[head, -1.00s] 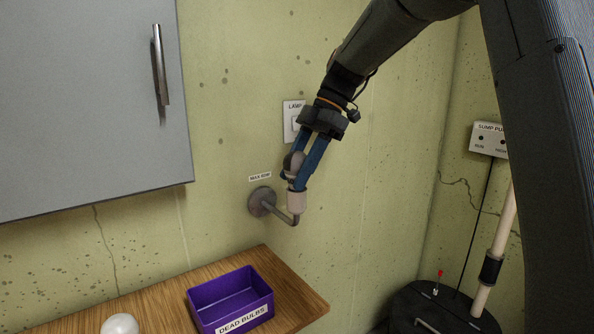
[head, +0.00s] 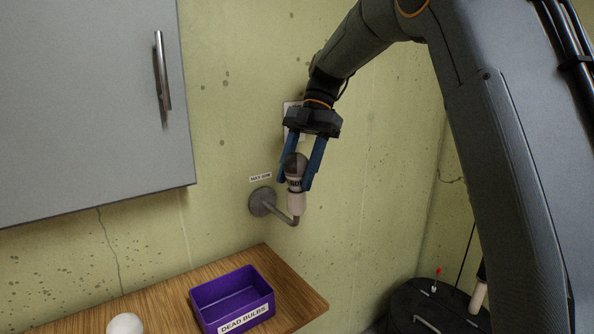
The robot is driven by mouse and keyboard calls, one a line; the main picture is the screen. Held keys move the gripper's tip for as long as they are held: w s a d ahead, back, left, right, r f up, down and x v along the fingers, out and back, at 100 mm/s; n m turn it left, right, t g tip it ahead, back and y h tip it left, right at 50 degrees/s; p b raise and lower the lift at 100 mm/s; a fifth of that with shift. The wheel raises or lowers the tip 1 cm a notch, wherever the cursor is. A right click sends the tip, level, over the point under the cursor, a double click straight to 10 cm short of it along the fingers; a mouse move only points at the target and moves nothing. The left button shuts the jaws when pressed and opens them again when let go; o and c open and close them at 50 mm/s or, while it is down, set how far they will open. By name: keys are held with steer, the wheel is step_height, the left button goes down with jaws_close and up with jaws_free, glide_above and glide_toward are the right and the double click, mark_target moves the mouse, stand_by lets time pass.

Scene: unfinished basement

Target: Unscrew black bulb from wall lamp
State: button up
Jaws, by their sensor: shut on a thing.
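The wall lamp (head: 262,202) has a round grey base on the wall and a curved arm ending in a pale upright socket (head: 296,204). The dark bulb (head: 296,165) stands upright at the top of the socket. My gripper (head: 297,184) reaches down from above, its two blue fingers on either side of the bulb, shut on it. The bulb's lower end meets the socket; the threads cannot be seen. The purple bin (head: 243,322), labelled DEAD BULBS, sits empty on the wooden counter below. A white bulb (head: 125,324) shows partly at the bottom edge.
A grey cabinet (head: 90,110) with a metal handle hangs at upper left. The wooden counter (head: 290,283) runs along the wall below the lamp. A black sump lid (head: 420,310) is at lower right. A switch plate (head: 290,108) is partly behind my gripper.

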steer(key=shift+n+h, duration=0.3)
steer(key=shift+n, duration=0.5)
steer(key=shift+g+p, duration=0.3)
steer(key=n+h+p, duration=0.1)
steer(key=n, duration=0.1)
steer(key=shift+n+g, duration=0.3)
steer(key=shift+n+h, duration=0.4)
steer(key=shift+n+h+p, duration=0.9)
steer(key=shift+n, duration=0.8)
